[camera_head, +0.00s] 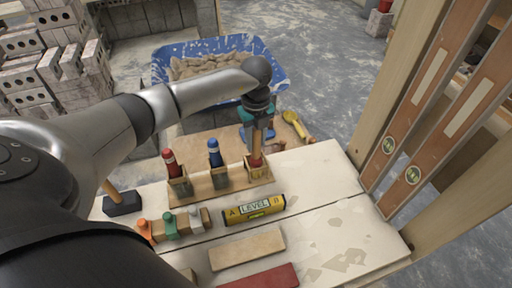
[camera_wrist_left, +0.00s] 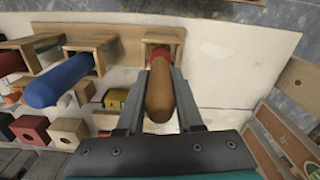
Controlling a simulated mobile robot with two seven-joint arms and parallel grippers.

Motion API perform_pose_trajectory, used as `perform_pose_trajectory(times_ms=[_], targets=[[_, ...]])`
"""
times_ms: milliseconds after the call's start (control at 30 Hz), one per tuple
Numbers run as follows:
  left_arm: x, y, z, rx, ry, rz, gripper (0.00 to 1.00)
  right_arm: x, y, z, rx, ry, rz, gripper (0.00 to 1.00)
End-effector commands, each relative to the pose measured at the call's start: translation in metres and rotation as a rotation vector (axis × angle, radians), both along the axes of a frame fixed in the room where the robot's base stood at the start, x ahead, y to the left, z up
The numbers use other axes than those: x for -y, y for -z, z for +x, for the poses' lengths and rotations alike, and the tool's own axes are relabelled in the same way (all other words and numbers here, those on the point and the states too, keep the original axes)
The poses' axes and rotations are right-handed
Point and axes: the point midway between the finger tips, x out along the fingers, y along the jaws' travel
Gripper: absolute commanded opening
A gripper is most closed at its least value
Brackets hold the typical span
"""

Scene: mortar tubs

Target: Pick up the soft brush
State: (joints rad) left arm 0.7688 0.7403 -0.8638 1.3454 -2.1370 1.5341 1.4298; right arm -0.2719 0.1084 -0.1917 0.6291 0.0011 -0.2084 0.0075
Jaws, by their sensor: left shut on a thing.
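A wooden rack (camera_head: 220,186) on the white worktop holds several upright tools. One has a red handle (camera_head: 170,162) and one a blue handle (camera_head: 214,153). The tool in the right-hand slot has a plain wooden handle (camera_head: 257,143) with a red part below it. Its bristles do not show, so I cannot confirm it is the soft brush. My left gripper (camera_head: 258,128) is shut on this wooden handle from above. In the left wrist view the handle (camera_wrist_left: 159,92) lies between the fingers, and its red end is still at the rack slot. My right gripper is out of view.
A yellow level (camera_head: 254,210), a row of small coloured blocks (camera_head: 172,225), a beige block (camera_head: 247,249) and a red block (camera_head: 264,278) lie in front. A dark-headed hammer (camera_head: 122,204) is left. A blue tub (camera_head: 270,72) stands behind. The worktop's right side is clear.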

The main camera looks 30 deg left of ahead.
Motion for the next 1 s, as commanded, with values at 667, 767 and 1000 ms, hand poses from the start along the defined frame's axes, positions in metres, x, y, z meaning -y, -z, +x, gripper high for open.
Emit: perform_pose_trajectory(times_ms=[667, 767, 1000], targets=[[0.0, -0.113, 0.001, 0.006, 0.001, 0.0, 0.0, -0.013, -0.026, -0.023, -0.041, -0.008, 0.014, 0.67], [0.0, -0.14, 0.002, 0.007, -0.001, -0.001, 0.0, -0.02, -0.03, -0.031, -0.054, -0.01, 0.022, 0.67], [0.0, -0.185, 0.001, 0.004, 0.0, 0.0, 0.0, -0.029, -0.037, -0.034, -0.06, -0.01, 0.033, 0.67]])
